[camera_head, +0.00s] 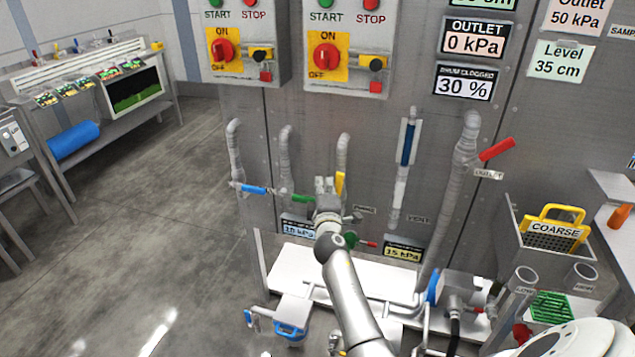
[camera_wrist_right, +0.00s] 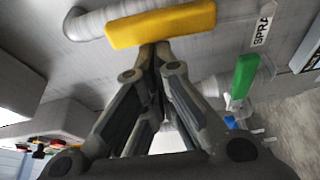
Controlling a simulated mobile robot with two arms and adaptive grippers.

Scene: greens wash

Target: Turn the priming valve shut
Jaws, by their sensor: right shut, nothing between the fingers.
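A yellow valve handle (camera_head: 340,183) stands roughly upright on a grey pipe at the panel. In the wrist view the same yellow handle (camera_wrist_right: 160,25) lies across the top, just beyond my fingertips. A small label (camera_head: 365,210) sits beside this valve, too small to read, so I cannot confirm it is the priming valve. My right gripper (camera_head: 326,186) is at the handle's left side. Its fingers (camera_wrist_right: 152,50) are together and empty, with the tips very close to the handle; I cannot tell whether they touch. My left gripper is not in view.
A green handle (camera_head: 303,198) and a blue handle (camera_head: 254,189) are left of the yellow one. A red handle (camera_head: 497,149) and an upright blue handle (camera_head: 408,143) are to the right. A white ledge (camera_head: 290,262) lies below. Open floor is at left.

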